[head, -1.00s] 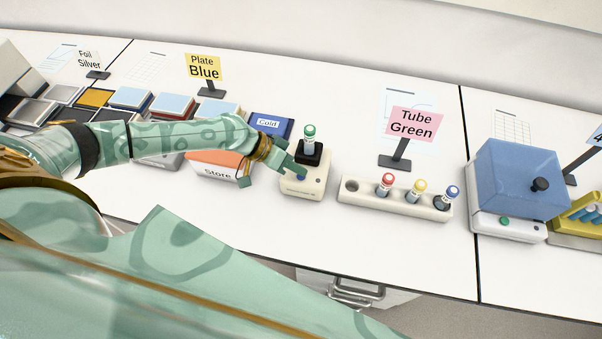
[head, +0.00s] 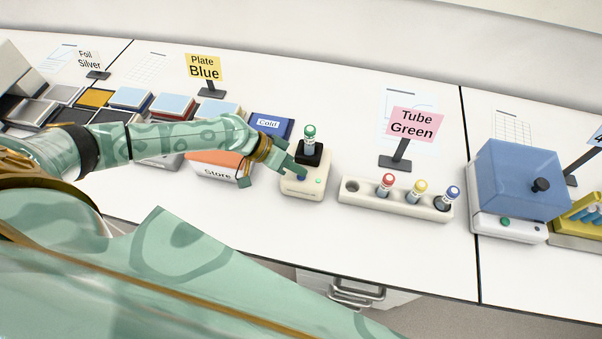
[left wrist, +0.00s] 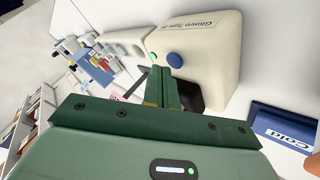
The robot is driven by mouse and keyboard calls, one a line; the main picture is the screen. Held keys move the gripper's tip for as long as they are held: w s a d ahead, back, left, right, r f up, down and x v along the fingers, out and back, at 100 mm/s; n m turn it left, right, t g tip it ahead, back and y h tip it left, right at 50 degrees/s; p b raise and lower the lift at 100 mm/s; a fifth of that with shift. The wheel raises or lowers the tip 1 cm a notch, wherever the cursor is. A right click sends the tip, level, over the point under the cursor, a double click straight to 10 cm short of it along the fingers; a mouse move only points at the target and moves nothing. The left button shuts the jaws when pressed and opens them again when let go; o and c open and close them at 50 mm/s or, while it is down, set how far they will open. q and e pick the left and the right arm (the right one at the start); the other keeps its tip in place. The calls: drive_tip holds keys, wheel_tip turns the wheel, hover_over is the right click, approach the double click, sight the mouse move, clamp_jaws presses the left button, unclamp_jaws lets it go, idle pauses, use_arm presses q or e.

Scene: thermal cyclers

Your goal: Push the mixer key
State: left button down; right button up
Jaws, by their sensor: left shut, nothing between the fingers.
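The mixer (head: 303,190) is a small cream box on the bench with a black holder (head: 311,153) and a green-capped tube (head: 309,133) upright in it. Its round blue key (left wrist: 174,60) shows on the top face in the left wrist view, beside a small lit green lamp (left wrist: 154,56). The lamp also shows in the head view (head: 318,181). My left gripper (head: 299,172) is shut and empty, its tips right at the blue key. The tips hide part of the key, and whether they press it down I cannot tell. My right gripper is out of view.
A tube rack (head: 395,199) with red, yellow and blue caps stands to the right. A blue Cold block (head: 269,125) and an orange Store box (head: 217,166) are to the left. A blue-lidded machine (head: 519,180) stands further right. Bench in front of the mixer is clear.

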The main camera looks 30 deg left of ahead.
sight(297, 178)
use_arm(q)
wheel_tip(297, 178, up, 6)
drive_tip(key=p, duration=0.4)
drive_tip(key=shift+p, duration=0.35)
